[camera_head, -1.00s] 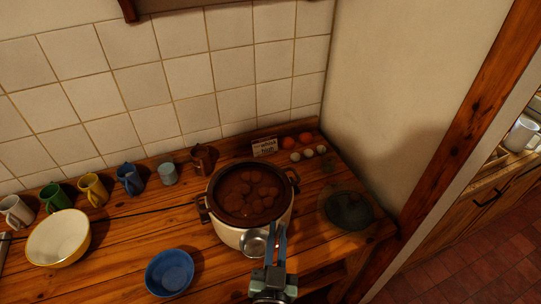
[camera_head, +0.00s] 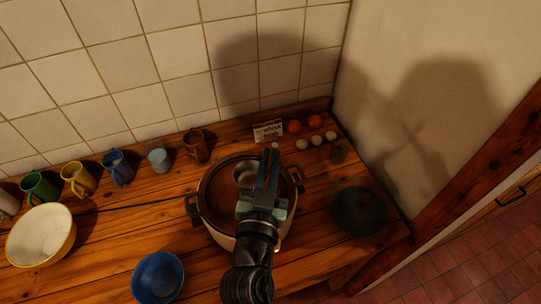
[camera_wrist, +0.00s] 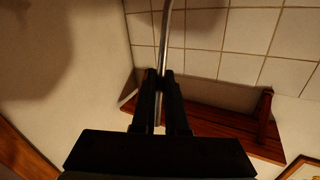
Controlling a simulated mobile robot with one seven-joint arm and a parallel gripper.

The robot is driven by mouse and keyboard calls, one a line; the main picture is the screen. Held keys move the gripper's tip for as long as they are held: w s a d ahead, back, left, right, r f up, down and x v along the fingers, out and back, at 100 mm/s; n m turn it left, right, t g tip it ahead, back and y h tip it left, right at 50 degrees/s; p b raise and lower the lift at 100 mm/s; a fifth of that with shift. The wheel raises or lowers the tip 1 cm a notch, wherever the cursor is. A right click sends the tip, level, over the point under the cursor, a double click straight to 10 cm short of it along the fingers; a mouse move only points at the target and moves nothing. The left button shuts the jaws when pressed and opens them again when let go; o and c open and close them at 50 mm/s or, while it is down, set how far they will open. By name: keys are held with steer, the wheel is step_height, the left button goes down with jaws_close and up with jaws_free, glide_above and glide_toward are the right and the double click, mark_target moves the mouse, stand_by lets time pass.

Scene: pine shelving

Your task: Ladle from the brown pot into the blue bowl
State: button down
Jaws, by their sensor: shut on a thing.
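The brown pot (camera_head: 205,215), with a dark rim, side handles and a pale lower body, stands on the wooden counter. My gripper (camera_head: 268,180) is above the pot and hides its right part. It is shut on the metal ladle (camera_head: 245,173), whose bowl shows over the pot's back part. I cannot tell whether the ladle touches the contents or holds anything. In the wrist view, the ladle's thin handle (camera_wrist: 164,45) runs up from between the fingers (camera_wrist: 161,100). The blue bowl (camera_head: 158,279) sits on the counter at the left front of the pot, apart from it.
A cream bowl (camera_head: 40,236) stands at the far left. Several mugs, including a brown one (camera_head: 196,146), line the wall. A small sign (camera_head: 268,130), tomatoes (camera_head: 314,121) and eggs (camera_head: 317,140) lie behind the pot. A dark round object (camera_head: 358,211) is at the right.

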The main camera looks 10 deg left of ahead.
step_height(320, 180, down, 11)
steer(key=b, duration=1)
steer(key=shift+b, duration=0.3)
steer(key=shift+r, duration=0.1)
stand_by(1.8)
steer(key=shift+r+p, duration=4.35)
steer(key=shift+r, duration=0.65)
